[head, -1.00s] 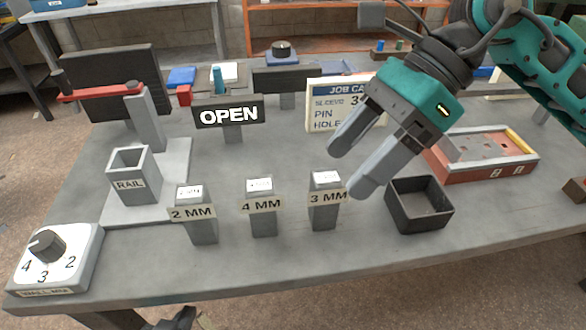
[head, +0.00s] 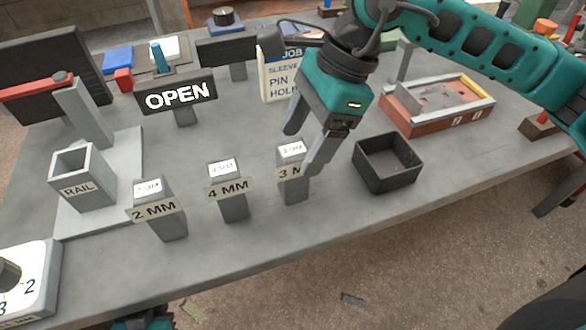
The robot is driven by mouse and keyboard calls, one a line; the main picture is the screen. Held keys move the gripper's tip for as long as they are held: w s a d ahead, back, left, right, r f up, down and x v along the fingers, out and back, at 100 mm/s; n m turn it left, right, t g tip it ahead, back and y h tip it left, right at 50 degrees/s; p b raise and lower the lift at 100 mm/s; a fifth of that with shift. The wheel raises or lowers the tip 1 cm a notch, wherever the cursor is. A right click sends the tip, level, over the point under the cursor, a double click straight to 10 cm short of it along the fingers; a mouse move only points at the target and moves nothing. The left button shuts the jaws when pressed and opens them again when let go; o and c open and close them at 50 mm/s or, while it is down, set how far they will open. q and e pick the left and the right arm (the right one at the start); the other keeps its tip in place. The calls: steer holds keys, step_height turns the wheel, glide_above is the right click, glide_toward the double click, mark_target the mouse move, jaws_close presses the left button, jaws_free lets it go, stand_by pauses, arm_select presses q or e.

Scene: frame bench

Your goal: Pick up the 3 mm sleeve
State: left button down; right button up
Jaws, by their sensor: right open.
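The 3 mm sleeve (head: 292,187) is a grey upright block with a white label on its top and a "3 MM" plate, at the right end of a row of three. My right gripper (head: 301,151) is open, its fingers pointing down at the sleeve's top. One finger shows behind the top and the other in front at its right, covering part of the plate. I cannot tell whether either finger touches it.
The 4 mm block (head: 234,208) and 2 mm block (head: 170,223) stand to the left. An empty black bin (head: 388,178) is close at right. Behind are a job card (head: 278,86), an OPEN sign (head: 180,94) and a red fixture (head: 420,113). A rail holder (head: 83,182) stands at left.

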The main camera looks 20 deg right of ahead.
mark_target(296, 148)
steer(key=shift+x, duration=1.95)
steer(key=shift+w+a+r, duration=0.1)
steer(key=shift+w+r, duration=0.05)
steer(key=shift+w, duration=0.05)
steer(key=c, duration=1.3)
